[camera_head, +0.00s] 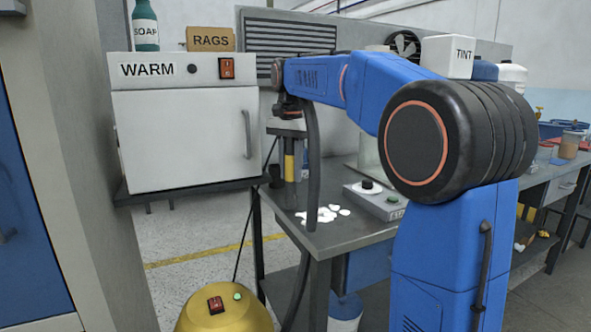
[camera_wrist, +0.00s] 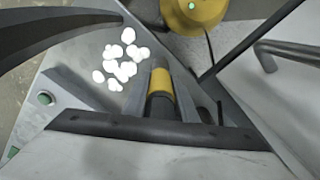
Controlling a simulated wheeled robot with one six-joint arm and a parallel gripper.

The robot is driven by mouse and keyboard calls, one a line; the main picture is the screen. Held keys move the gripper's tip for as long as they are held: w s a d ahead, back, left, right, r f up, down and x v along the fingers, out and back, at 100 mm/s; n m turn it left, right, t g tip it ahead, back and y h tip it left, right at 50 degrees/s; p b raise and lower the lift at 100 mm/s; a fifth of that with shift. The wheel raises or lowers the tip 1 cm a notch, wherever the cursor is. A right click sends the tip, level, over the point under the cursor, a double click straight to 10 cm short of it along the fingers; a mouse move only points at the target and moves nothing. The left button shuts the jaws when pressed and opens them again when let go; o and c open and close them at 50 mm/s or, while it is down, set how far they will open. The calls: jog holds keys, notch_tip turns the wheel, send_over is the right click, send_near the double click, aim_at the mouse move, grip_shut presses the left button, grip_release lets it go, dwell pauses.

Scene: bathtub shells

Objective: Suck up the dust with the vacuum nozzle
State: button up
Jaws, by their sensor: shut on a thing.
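The dust (camera_head: 318,215) is a cluster of white patches near the front corner of the grey bench. It also shows left of centre in the wrist view (camera_wrist: 122,58). The vacuum nozzle (camera_head: 289,168) is dark with a yellow band and hangs roughly upright just left of and behind the dust. In the wrist view the nozzle (camera_wrist: 160,88) lies to the right of the patches. My gripper (camera_head: 289,133) is shut on the nozzle, above the bench. I cannot tell whether the nozzle's tip touches the bench. A black hose (camera_head: 313,165) hangs down past the dust.
The yellow vacuum body (camera_head: 222,312), with a red switch and a green light, stands on the floor in front. A grey control box (camera_head: 376,201) sits right of the dust. A white warming cabinet (camera_head: 187,135) stands at the left. The bench's front edge is close to the dust.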

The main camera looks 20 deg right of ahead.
jog(key=shift+s+d, duration=4.3)
jog(key=shift+d, duration=2.65)
jog(key=shift+a, duration=6.8)
notch_tip(320, 180, up, 7)
jog(key=shift+s, duration=0.15)
